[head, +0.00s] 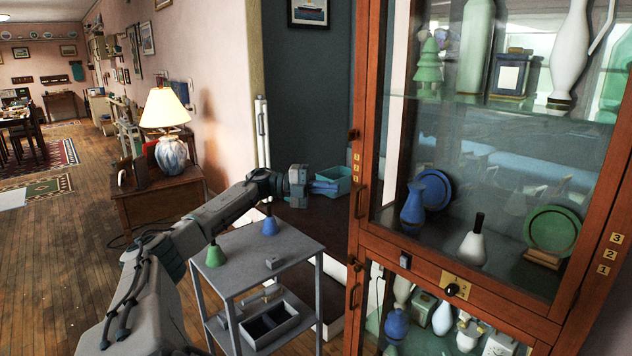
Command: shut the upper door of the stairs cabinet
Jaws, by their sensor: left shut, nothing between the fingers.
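A tall wooden cabinet with glass fronts (368,120) fills the right side of the head view. Its upper glass door (500,135) shows shelves of vases and plates behind it. A small handle (362,200) sits on the left stile. I cannot tell from this view whether the door is flush with its frame. A lower glazed section with more pottery (440,320) is below it. My left gripper (327,185) is shut and empty, left of the cabinet's left edge and apart from it in the picture. My right gripper is not in view.
A grey cart (245,250) with a green and a blue cone-shaped object stands below my left arm. A side table (165,200) with a lamp (165,110) is at left. Wooden floor (70,270) is open at far left.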

